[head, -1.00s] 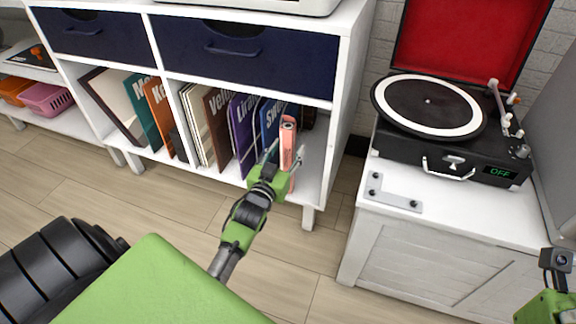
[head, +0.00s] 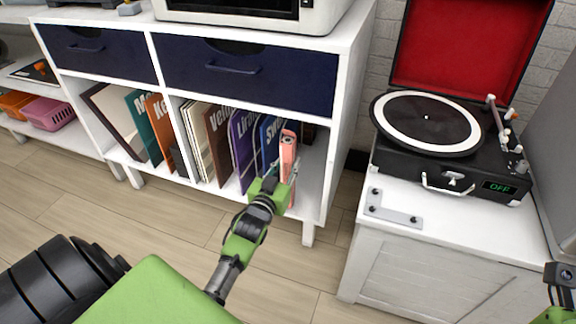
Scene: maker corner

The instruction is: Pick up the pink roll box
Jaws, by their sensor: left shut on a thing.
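The pink roll box (head: 288,150) stands upright, slightly tilted, in the lower right compartment of the white shelf unit, right of the books. Its top end with a dark round opening shows. My left gripper (head: 280,172) is at the box, shut on it, with fingers on either side; the box's lower part is partly hidden by the gripper. My right gripper is at the bottom right edge, where only a camera part and green housing (head: 562,285) show; its fingers are out of view.
Several books (head: 218,140) lean in the compartment just left of the box. The white shelf unit (head: 340,130) has a side wall close on the right. A black turntable (head: 440,160) with an open red lid sits on a white crate (head: 430,250). The wooden floor in front is clear.

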